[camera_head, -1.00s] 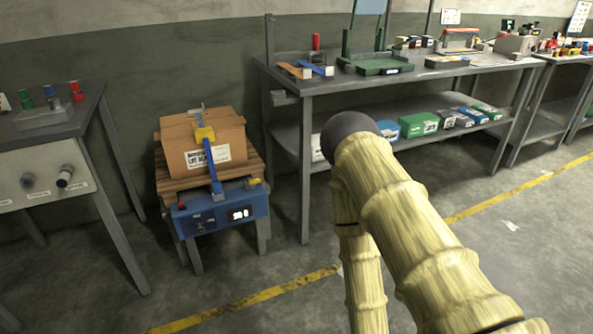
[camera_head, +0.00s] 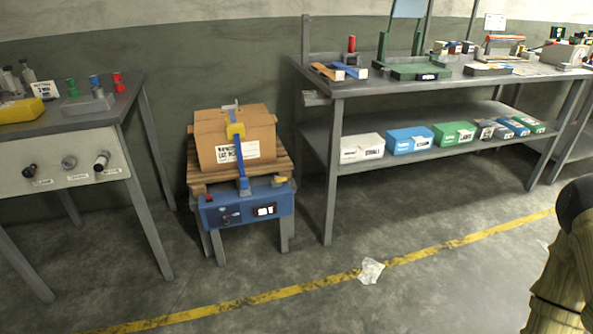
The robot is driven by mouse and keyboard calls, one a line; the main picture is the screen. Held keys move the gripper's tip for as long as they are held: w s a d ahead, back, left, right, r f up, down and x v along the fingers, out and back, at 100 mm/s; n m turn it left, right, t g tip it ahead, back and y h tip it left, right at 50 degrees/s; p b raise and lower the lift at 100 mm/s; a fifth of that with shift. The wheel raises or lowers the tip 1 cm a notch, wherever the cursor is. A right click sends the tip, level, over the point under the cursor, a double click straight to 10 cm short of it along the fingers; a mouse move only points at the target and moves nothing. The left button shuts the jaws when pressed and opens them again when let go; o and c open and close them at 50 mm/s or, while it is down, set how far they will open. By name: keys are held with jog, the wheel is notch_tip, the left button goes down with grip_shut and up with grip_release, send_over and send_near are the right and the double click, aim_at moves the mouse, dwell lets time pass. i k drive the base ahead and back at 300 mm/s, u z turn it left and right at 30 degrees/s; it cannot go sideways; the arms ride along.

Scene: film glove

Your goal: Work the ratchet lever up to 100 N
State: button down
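A cardboard box (camera_head: 208,152) with a white label sits on a wooden pallet top on a small stand. A blue strap (camera_head: 240,163) runs over the box and down its front. A yellow ratchet piece (camera_head: 236,131) sits on the strap at the box's upper front edge, with a pale lever end (camera_head: 232,107) sticking up behind it. The stand's blue front panel (camera_head: 246,208) has a small lit display (camera_head: 265,210); its digits are too small to read surely. My arm shows only at the lower right edge, and my gripper is out of view.
A grey bench (camera_head: 420,84) with a lower shelf of several boxes stands right of the stand. A table with knobs (camera_head: 70,160) stands at left.

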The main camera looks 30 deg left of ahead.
aim_at(277, 179)
jog(key=i, duration=1.35)
jog(key=u, duration=2.5)
